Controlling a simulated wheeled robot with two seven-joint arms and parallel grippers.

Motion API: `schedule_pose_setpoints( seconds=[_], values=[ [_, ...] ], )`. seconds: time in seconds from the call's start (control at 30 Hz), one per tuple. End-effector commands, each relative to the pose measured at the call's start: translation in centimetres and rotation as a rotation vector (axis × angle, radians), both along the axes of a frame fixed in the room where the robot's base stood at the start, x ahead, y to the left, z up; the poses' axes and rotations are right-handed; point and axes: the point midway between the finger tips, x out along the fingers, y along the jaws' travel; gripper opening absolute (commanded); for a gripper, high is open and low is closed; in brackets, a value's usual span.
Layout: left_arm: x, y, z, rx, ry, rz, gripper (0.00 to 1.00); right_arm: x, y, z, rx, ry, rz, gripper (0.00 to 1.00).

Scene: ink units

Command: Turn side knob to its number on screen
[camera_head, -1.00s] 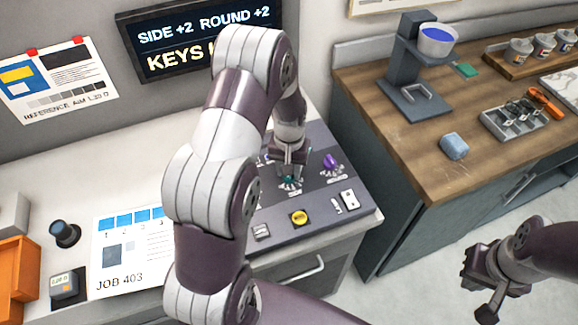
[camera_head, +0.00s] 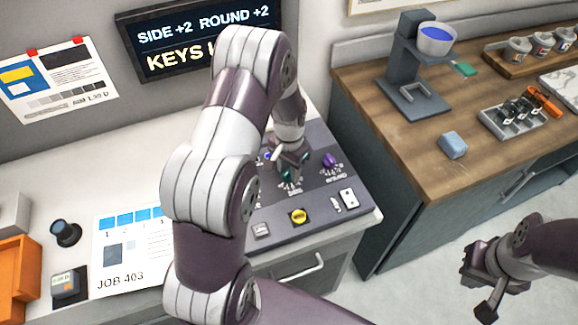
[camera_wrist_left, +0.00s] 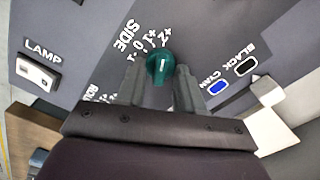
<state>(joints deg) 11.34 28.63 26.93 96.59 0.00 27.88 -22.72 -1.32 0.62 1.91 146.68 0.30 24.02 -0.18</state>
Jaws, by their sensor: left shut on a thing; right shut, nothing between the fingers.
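The side knob is teal; it shows in the head view (camera_head: 290,174), partly hidden by my gripper, and in the left wrist view (camera_wrist_left: 158,66). The SIDE label and its number scale lie beside it. My left gripper (camera_head: 291,163) is shut on this knob, a finger on each side in the left wrist view (camera_wrist_left: 160,88). Which number the knob's pale mark points to is hard to tell. The screen (camera_head: 205,40) reads SIDE +2 and ROUND +2; my arm covers part of its KEYS line. My right gripper (camera_head: 478,282) is shut and empty at lower right.
A purple knob (camera_head: 330,160) sits right of the side knob. A yellow button (camera_head: 299,216) and a lamp switch (camera_head: 348,198) are nearer the panel's front edge. Black and cyan keys (camera_wrist_left: 218,88) lie close to my left gripper. A wooden counter (camera_head: 400,180) stands at right.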

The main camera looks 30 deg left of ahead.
Motion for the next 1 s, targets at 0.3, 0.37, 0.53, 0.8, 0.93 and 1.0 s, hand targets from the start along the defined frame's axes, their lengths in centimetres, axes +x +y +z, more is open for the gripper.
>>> schedule_pose_setpoints(
  seconds=[0.3,0.37,0.53,0.8,0.93,1.0],
  values=[
    [0.0,0.0,0.0,0.001,-0.001,0.0,0.43,0.0,0.0,0.0,0.0,0.0,0.0,0.0],
    [0.0,0.0,0.0,0.001,-0.001,0.0,0.62,0.0,0.0,0.0,0.0,0.0,0.0,0.0],
    [0.0,0.0,0.0,0.0,-0.001,0.0,0.62,0.0,0.0,0.0,0.0,0.0,0.0,0.0],
    [0.2,0.0,2.1,0.001,-0.008,0.001,0.62,0.0,0.0,-0.6,0.0,0.0,0.0,0.0],
    [0.1,0.0,5.6,0.001,-0.008,0.001,0.62,0.0,0.0,-1.3,0.0,0.0,0.0,0.0],
    [0.1,0.0,7.6,0.001,-0.008,0.001,0.62,0.0,0.0,-1.6,0.0,0.0,0.0,0.0]
  ],
)
